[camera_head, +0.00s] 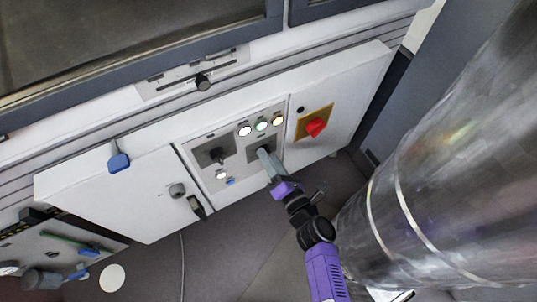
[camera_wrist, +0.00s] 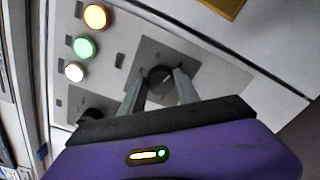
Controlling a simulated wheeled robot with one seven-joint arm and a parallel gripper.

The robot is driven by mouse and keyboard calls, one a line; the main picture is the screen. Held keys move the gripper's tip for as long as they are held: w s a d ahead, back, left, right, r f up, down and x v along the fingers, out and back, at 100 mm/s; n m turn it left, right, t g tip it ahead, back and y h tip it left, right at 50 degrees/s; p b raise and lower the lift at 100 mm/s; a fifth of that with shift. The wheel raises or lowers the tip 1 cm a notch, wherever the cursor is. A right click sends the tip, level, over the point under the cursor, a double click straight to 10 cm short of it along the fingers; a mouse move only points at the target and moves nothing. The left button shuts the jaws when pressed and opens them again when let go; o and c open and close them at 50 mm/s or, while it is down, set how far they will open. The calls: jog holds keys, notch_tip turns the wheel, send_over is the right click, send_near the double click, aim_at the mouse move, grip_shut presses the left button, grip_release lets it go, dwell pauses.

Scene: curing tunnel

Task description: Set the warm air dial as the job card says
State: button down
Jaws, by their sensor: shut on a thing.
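My gripper (camera_head: 266,156) is at the cabinet's control panel, with its fingers on a dark round dial on a grey square plate (camera_head: 253,146). In the wrist view the dial (camera_wrist: 160,77) sits between the two fingertips of my gripper (camera_wrist: 161,84), which are shut on it. The plate (camera_wrist: 186,60) shows around the fingers, but I cannot read any scale marks or the dial's setting. A second dark dial (camera_head: 217,154) on a similar plate is to the left, and its dark knob (camera_wrist: 92,114) also shows in the wrist view. I cannot make out a job card.
White, green and orange lamps (camera_head: 262,125) line the panel above the dial. A cabinet door with a dark handle (camera_head: 198,207) is to the left. A large metal duct (camera_head: 450,170) fills the right side.

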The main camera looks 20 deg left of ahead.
jog(key=shift+s+a+r+m, duration=0.15)
jog(key=shift+a+r+m, duration=0.15)
jog(key=shift+r+m, duration=0.15)
jog(key=shift+f, duration=0.15)
jog(key=c, duration=0.9)
grip_release()
jog(key=shift+m, duration=0.25)
jog(key=shift+d+f, duration=0.1)
jog(key=p+v, duration=0.2)
jog(key=v, duration=0.6)
jog(key=shift+p, duration=0.35)
